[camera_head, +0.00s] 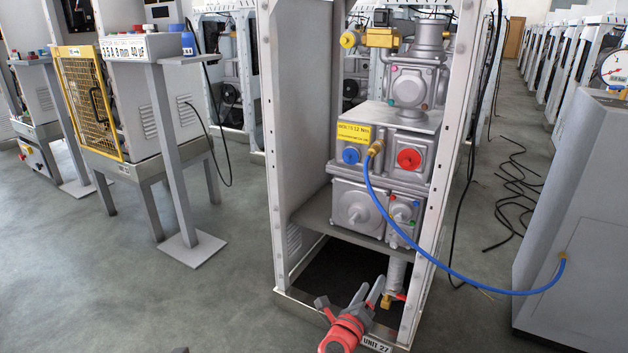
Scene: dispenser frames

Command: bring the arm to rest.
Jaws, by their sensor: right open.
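My right gripper (368,291) is at the bottom centre, with a red body and grey fingers. Its fingers are apart and point up and to the right. Nothing shows between them. It is in front of the open lower bay of the dispenser frame (275,150), close to the vertical grey pipe (397,270) with a brass end. Whether it touches the pipe or the frame I cannot tell.
A blue hose (455,273) runs from the dispenser's brass fitting to a grey cabinet (575,220) at right. Black cables (515,190) lie on the floor behind. A test stand with a yellow grille (88,103) stands at left. The floor (170,290) at lower left is mostly clear.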

